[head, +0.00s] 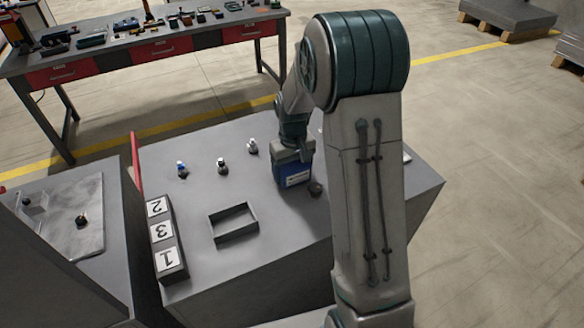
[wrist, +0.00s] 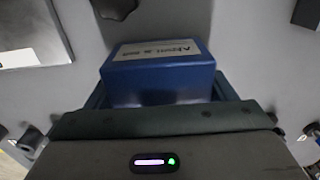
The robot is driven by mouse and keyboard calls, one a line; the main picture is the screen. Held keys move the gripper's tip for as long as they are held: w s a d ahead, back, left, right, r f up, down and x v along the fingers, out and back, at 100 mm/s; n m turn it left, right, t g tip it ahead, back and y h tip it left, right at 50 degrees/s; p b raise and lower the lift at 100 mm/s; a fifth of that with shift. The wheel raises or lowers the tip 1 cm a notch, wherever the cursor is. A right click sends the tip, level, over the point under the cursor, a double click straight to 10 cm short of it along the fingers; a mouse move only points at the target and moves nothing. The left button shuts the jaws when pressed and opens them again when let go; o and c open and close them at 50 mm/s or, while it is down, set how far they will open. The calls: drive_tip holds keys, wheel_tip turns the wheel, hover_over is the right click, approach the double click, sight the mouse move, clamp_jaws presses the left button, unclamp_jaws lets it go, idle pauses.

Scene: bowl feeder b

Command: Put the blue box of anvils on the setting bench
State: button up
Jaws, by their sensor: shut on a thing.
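The blue box of anvils (head: 297,179) has a pale label and is between the fingers of my gripper (head: 293,153). It is upright over the right part of the grey bench top (head: 200,195); I cannot tell whether it touches the top. In the wrist view the box (wrist: 160,78) fills the space between the fingers of my gripper (wrist: 160,100), with its labelled face showing. The bench top also shows around it in the wrist view. My arm hides part of the bench's right side.
A small open square frame (head: 233,223) lies on the bench, left of the box. Three small upright parts stand behind it, one of them blue (head: 182,169). A dark round piece (head: 315,188) is close to the box's right. Number blocks (head: 163,233) line the left edge.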

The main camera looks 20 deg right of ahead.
drive_tip(key=shift+f, duration=0.15)
drive_tip(key=shift+f, duration=0.1)
drive_tip(key=shift+f, duration=0.15)
drive_tip(key=o, duration=1.3)
